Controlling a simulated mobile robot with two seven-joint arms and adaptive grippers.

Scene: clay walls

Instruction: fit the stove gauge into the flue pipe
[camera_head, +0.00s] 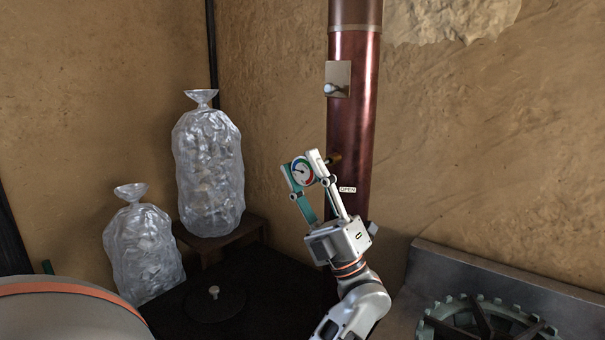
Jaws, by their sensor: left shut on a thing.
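The stove gauge (301,172) has a round white dial with coloured arcs and a dark needle. My left gripper (304,170) is shut on it, with one finger on each side, and holds it up in front of the wall. The dial faces the camera; its back and stem are hidden. The flue pipe (352,125) is a dark red upright tube just right of the gauge. A small brass fitting (334,158) shows at the pipe's left side, close to the right fingertip; I cannot tell whether the gauge touches it. My right gripper is out of view.
A plate with a white knob (337,79) and an "OPEN" label (347,190) are on the pipe. Two clear filled bags (208,170) (142,250) stand at left, the larger on a brown stand (222,239). A toothed green-grey ring (485,322) lies lower right.

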